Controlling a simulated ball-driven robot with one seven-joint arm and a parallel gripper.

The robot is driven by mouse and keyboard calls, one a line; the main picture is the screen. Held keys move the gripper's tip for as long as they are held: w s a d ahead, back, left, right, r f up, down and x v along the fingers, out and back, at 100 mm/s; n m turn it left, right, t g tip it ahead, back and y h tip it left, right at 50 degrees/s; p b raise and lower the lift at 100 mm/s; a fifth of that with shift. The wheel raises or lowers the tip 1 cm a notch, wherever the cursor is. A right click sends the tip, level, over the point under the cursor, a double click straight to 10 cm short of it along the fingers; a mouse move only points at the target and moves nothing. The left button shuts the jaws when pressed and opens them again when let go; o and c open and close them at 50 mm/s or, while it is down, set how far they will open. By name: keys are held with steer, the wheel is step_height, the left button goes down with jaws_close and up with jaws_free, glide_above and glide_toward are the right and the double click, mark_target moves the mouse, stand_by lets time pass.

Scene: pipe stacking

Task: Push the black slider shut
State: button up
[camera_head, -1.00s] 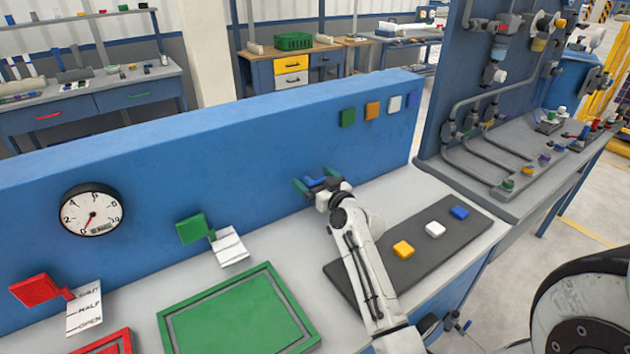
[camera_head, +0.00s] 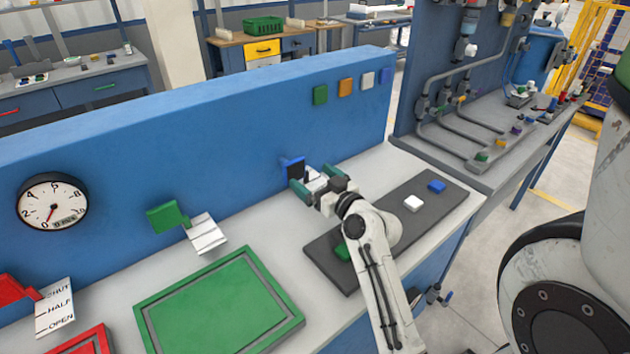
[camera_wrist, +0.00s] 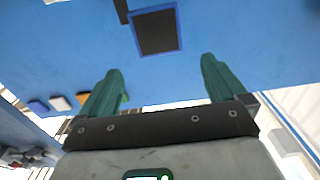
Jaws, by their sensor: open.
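A black square with a blue border (camera_head: 294,168) is on the face of the blue wall, just left of my gripper. It shows more fully in the wrist view (camera_wrist: 155,32), beyond and between my fingertips. A narrow dark piece (camera_wrist: 122,10) stands beside its upper left corner, cut by the picture edge. I cannot tell which of these dark parts is the slider. My gripper (camera_head: 316,179) is close to the wall with its green fingers apart. The wrist view shows the gripper (camera_wrist: 162,70) empty, with bare blue wall behind the fingers.
A dark mat (camera_head: 440,203) with white (camera_head: 413,203), blue (camera_head: 437,186) and green (camera_head: 342,251) pieces lies under and beside my arm. A green lever (camera_head: 167,216), a gauge (camera_head: 52,202) and a green-framed panel (camera_head: 215,310) are to the left.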

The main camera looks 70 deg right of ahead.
mark_target(296, 173)
steer(key=shift+c, duration=0.3)
